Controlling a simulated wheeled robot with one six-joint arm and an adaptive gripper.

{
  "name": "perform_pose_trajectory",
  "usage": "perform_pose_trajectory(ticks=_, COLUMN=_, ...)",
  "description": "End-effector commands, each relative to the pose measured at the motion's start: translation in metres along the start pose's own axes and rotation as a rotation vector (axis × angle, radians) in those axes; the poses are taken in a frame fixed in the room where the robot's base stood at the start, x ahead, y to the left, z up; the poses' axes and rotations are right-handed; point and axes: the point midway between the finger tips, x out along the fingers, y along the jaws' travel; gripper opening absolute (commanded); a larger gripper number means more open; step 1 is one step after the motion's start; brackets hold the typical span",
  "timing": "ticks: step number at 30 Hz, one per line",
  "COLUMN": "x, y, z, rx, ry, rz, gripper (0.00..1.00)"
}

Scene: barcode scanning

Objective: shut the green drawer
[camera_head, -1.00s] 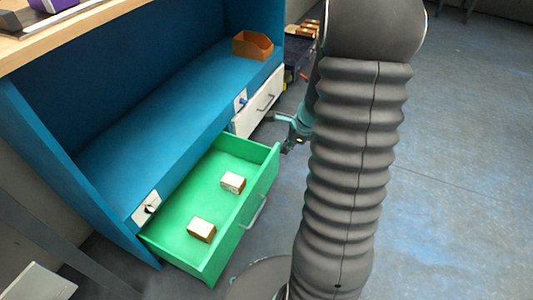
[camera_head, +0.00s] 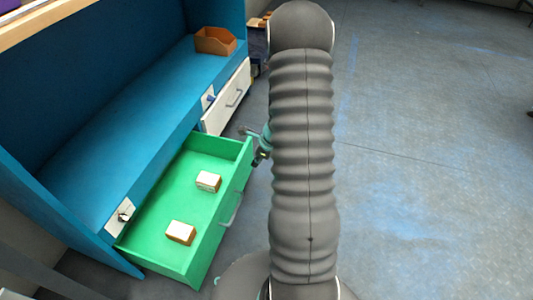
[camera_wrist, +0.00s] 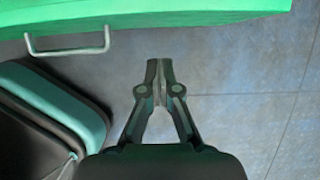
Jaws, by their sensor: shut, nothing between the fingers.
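The green drawer (camera_head: 160,222) is pulled out of the blue unit in the head view, with two small boxes inside, one nearer (camera_head: 181,233) and one farther (camera_head: 208,182). Its front with a grey handle (camera_head: 231,213) faces right. In the wrist view the green drawer front (camera_wrist: 160,14) runs along the top, with its handle (camera_wrist: 68,47) at the upper left. My gripper (camera_wrist: 160,64) is shut and empty, apart from the drawer front and to the right of the handle. In the head view my arm hides most of the gripper, beside the drawer's far front corner.
A white drawer (camera_head: 226,97) with a handle sits beyond the green one. The blue unit (camera_head: 110,135) carries a brown open bin (camera_head: 215,41) on its shelf. The floor (camera_head: 430,150) to the right is clear.

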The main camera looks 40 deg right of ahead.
Motion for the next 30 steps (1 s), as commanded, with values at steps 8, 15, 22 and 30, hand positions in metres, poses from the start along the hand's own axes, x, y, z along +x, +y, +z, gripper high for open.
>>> perform_pose_trajectory(ticks=8, x=0.015, y=0.0, z=0.03, rx=-0.003, ry=-0.001, rz=0.0, gripper=0.0)
perform_pose_trajectory(ticks=15, x=0.018, y=0.0, z=0.037, rx=0.0, ry=0.0, rz=0.0, gripper=0.0)
perform_pose_trajectory(ticks=22, x=0.011, y=-0.024, z=0.02, rx=0.007, ry=-0.001, rz=-0.005, gripper=0.0)
perform_pose_trajectory(ticks=30, x=0.018, y=-0.006, z=0.042, rx=0.014, ry=0.0, rz=-0.006, gripper=0.0)
